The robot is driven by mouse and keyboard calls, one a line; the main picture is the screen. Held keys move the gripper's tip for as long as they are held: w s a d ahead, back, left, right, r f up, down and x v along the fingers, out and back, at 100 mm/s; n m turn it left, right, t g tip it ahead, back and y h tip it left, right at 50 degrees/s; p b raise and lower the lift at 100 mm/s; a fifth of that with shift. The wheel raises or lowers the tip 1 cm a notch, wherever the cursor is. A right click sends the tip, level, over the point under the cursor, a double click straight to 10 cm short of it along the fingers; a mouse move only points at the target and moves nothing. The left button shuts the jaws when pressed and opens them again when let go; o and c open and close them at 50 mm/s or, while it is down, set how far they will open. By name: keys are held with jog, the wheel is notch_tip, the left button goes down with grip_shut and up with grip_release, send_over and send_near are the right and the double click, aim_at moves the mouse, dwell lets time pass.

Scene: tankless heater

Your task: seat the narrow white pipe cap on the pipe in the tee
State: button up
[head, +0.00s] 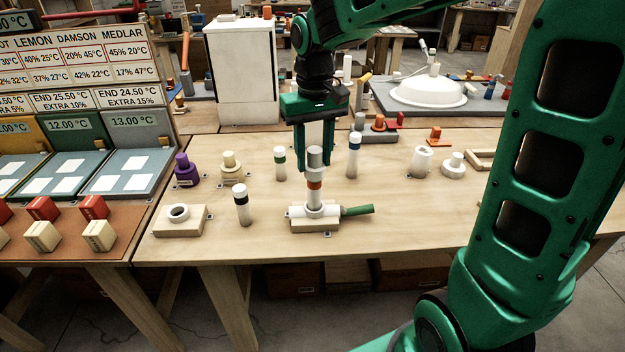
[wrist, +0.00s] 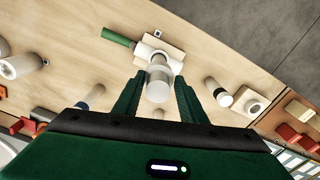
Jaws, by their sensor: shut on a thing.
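The white tee (head: 300,213) lies on a wooden block, with a green rod (head: 357,210) out of its right side. A white pipe with an orange-red band (head: 315,186) stands upright in the tee. The narrow cap (head: 315,158), pale grey-white here, is in line over the pipe's top; I cannot tell whether it is fully down. My gripper (head: 315,168) points down from above and is shut on the cap. In the wrist view the cap's pale round end (wrist: 158,90) is between the fingers, with the tee (wrist: 160,50) beyond it.
A white pipe with a black band (head: 242,206) and a ring on a block (head: 180,213) stand left. A green-banded pipe (head: 280,163) and a blue-banded pipe (head: 354,156) stand behind. White fittings (head: 422,162) are at right. The front right of the table is clear.

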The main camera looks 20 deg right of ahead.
aim_at(314, 150)
jog(key=shift+f, duration=0.8)
dwell(0.7)
jog(key=o, duration=1.4)
notch_tip(314, 150, up, 11)
jog(key=shift+f, duration=0.15)
jog(key=s+d+f+m, duration=0.2)
jog(key=s+d+f, duration=0.2)
jog(key=s+d, duration=0.2)
jog(key=s+d+f+m, duration=0.2)
jog(key=s+d+f, duration=0.2)
jog(key=s, duration=0.7)
jog(key=s+d+f+m, duration=0.2)
jog(key=s+d+f, duration=0.2)
jog(key=s+d, duration=0.4)
jog(key=shift+s+f, duration=0.25)
jog(key=shift+s, duration=0.15)
